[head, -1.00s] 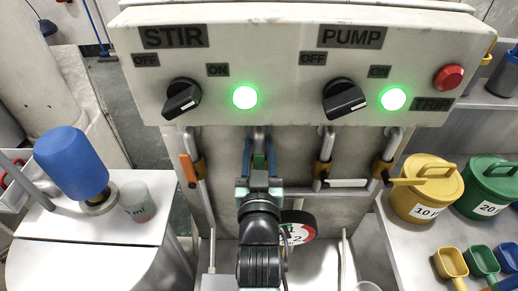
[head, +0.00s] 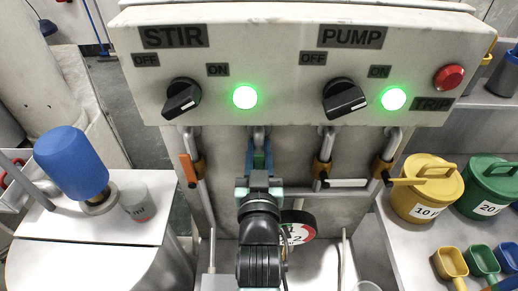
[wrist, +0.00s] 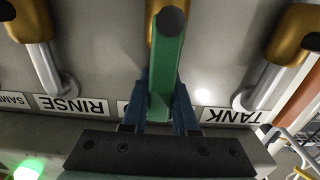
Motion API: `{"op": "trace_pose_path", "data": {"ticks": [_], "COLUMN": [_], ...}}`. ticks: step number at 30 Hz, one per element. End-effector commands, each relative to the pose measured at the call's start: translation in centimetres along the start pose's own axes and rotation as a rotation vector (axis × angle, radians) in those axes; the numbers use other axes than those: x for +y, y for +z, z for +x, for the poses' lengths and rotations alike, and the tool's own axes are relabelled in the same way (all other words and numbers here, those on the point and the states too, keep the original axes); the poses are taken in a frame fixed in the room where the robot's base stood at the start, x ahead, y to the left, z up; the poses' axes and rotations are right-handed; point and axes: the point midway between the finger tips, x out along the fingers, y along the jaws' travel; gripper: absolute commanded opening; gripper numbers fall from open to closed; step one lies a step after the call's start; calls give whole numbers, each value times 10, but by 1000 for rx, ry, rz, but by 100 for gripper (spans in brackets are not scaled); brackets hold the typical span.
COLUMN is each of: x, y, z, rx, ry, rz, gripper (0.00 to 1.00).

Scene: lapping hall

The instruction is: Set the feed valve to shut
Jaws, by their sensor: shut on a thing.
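The green valve handle (head: 259,160) is on the middle-left pipe below the control panel. In the wrist view the green handle (wrist: 167,75) lies lengthwise between the two blue fingers of my gripper (wrist: 160,108). My gripper (head: 259,167) is shut on it. The handle appears to run in line with its pipe. The label by this valve is mostly hidden behind my fingers; only its last letter, seemingly a D, shows in the upside-down wrist view. My arm covers the lower part of the handle in the head view.
An orange handle (head: 188,170) hangs to the left, by the TANK label (wrist: 231,116). A white handle (head: 346,183) and a yellow handle (head: 408,181) lie sideways to the right. The panel (head: 285,60) with STIR and PUMP knobs overhangs the valves; both green lamps glow.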

Motion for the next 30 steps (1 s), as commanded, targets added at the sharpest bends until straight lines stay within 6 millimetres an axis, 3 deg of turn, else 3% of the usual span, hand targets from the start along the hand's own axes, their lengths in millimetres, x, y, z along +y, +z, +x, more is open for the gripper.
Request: {"op": "trace_pose_path", "data": {"ticks": [20, 30], "x": [1, 11], "y": [1, 2], "z": [0, 0], "rx": [-1, -2], "ry": [0, 1], "rz": [10, 162], "gripper": [0, 0]}}
